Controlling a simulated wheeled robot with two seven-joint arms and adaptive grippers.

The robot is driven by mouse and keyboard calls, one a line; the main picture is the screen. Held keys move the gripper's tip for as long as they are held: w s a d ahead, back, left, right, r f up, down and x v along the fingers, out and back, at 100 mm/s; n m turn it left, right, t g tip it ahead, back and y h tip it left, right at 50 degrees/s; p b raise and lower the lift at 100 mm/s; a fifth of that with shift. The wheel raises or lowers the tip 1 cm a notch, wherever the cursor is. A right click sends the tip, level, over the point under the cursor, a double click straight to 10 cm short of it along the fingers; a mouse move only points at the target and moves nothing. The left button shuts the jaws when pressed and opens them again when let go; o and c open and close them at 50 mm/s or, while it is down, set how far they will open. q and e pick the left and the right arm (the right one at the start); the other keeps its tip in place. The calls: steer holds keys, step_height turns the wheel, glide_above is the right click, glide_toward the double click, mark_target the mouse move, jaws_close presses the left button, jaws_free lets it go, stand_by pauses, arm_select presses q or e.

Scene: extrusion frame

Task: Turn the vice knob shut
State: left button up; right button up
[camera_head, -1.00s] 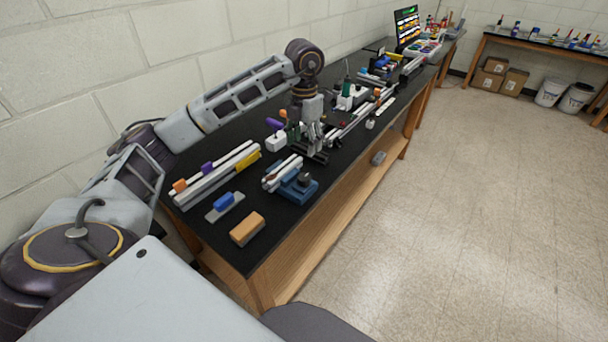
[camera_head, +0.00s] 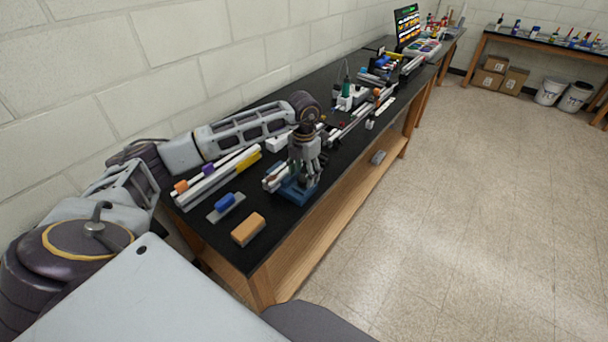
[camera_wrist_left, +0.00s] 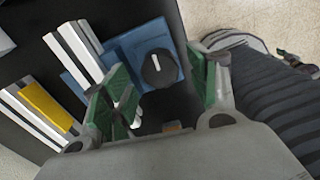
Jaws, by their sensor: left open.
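The blue vice (camera_head: 297,193) sits on the black bench top near its front edge, with pale extrusion bars lying in it. In the left wrist view the vice (camera_wrist_left: 128,47) carries a round black knob (camera_wrist_left: 159,68) with a white mark on top. My left gripper (camera_head: 306,172) points down over the vice and hides the knob in the head view. In the left wrist view its green-padded fingers (camera_wrist_left: 160,88) are spread apart, with the knob showing between and beyond them. I cannot tell how high the fingertips are above the knob. My right gripper is not in view.
An orange-tan block (camera_head: 248,229) and a blue-handled tool on a grey plate (camera_head: 226,204) lie left of the vice. A rack of bars with orange, purple and yellow pieces (camera_head: 216,177) lies behind them. More bench items stand farther right.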

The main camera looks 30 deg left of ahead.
arm_select(q)
steer(key=shift+f, duration=0.75)
steer(key=c, duration=1)
steer(key=shift+m+b, duration=0.65)
steer(key=shift+m, duration=0.05)
steer(key=shift+m+b, duration=0.3)
steer(key=shift+m, duration=0.1)
steer(key=shift+r, duration=0.1)
steer(key=o, duration=1)
